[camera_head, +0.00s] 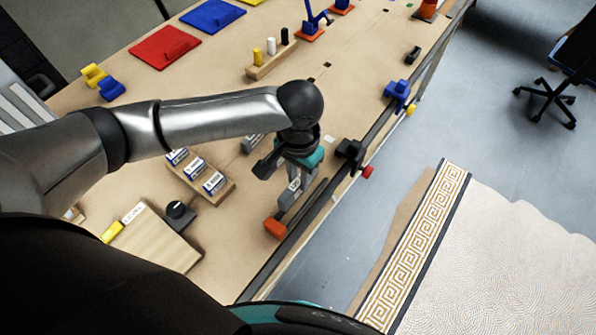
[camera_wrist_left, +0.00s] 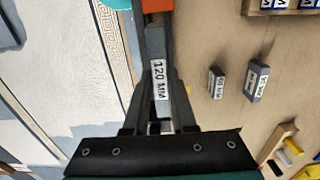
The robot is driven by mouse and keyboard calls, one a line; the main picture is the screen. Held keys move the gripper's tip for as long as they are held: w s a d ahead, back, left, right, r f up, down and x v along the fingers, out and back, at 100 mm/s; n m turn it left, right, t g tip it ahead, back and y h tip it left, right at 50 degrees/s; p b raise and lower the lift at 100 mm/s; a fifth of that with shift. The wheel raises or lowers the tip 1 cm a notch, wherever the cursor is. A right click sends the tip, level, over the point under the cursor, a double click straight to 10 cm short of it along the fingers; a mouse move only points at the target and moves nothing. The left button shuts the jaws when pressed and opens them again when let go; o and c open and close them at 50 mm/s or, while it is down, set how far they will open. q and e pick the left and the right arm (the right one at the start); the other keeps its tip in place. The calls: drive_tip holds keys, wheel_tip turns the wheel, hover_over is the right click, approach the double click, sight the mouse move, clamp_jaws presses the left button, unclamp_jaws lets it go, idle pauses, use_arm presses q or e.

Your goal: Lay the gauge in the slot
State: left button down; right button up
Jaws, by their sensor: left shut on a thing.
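A grey gauge block labelled "120 MM" (camera_wrist_left: 159,79) is between the fingers of my left gripper (camera_wrist_left: 160,112) in the left wrist view. In the head view the grey gauge (camera_head: 290,194) points down from my left gripper (camera_head: 288,172), close to the table's edge. My left gripper is shut on it. A long dark bar with an orange end (camera_head: 275,229) lies along the edge beside the gauge; the orange part also shows beyond the gauge in the wrist view (camera_wrist_left: 157,5). I cannot tell the slot clearly or whether the gauge touches the bar. My right gripper is not in view.
Two smaller grey blocks (camera_wrist_left: 217,83) (camera_wrist_left: 256,81) lie on the table beside the held gauge. A wooden rack with blue-and-white labelled blocks (camera_head: 229,194) stands left of my gripper. A black clamp (camera_head: 351,152) sits on the table edge.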

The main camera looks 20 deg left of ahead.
sight(299, 190)
use_arm(q)
drive_tip(key=shift+r+p, duration=0.15)
drive_tip(key=shift+p, duration=0.4)
drive_tip(key=shift+f, duration=0.2)
drive_tip(key=shift+w+f+b, duration=0.1)
drive_tip(key=shift+f+b, duration=1.2)
drive_tip(key=shift+f, duration=1.5)
drive_tip(key=shift+p, duration=0.55)
drive_tip(key=shift+p, duration=0.5)
drive_tip(key=shift+p, duration=0.35)
